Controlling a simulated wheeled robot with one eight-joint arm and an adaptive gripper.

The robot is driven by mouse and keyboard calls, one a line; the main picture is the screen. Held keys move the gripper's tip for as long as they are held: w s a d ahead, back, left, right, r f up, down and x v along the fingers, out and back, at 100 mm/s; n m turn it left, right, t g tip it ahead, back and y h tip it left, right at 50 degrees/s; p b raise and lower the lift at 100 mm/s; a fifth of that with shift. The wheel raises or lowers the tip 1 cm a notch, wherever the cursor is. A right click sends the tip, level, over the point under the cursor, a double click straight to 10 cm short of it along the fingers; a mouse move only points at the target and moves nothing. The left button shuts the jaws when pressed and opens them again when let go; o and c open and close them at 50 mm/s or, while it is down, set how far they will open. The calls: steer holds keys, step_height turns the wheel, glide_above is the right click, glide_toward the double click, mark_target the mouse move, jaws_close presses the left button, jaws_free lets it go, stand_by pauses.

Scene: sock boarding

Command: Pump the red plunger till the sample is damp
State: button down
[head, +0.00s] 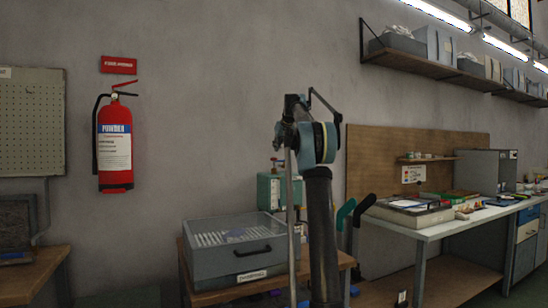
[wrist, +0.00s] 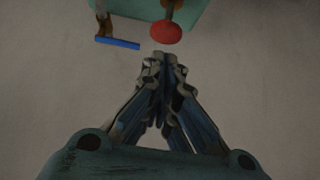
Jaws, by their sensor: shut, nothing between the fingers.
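In the wrist view, my gripper (wrist: 161,60) has its fingers together, with nothing between them. The red plunger's round knob (wrist: 166,32) is just beyond the fingertips, slightly to the right, and appears apart from them. It sits on a stem at the edge of a teal body (wrist: 140,8). A blue bar (wrist: 118,43) on a brownish stem is left of the knob. In the head view, a teal box (head: 270,190) stands behind my arm, partly hidden. Small fittings on its top are too small to tell apart. I cannot make out the sample or whether it is damp.
A grey lidded case (head: 235,262) sits on a wooden table left of my arm. A workbench (head: 432,232) with a tray and tools runs along the right. A fire extinguisher (head: 114,145) hangs on the wall at left. A loaded shelf (head: 440,70) is high on the right.

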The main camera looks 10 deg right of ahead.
steer(key=v, duration=0.6)
steer(key=shift+r, duration=0.2)
steer(key=shift+s, duration=0.15)
stand_by(0.4)
steer(key=s+a+f+g, duration=0.1)
steer(key=s+f, duration=0.6)
steer(key=s, duration=0.4)
steer(key=s+a+f+m+g+h, duration=0.1)
steer(key=s+f, duration=0.5)
steer(key=s, duration=0.5)
steer(key=s+a+f+g, duration=0.1)
steer(key=s+f, duration=0.6)
steer(key=s, duration=0.4)
steer(key=s+d+f+m+g+h, duration=0.1)
steer(key=s+f+m+g, duration=0.1)
steer(key=s+f, duration=3)
step_height(320, 180, down, 3)
steer(key=shift+g+h, duration=0.4)
steer(key=shift+g, duration=0.3)
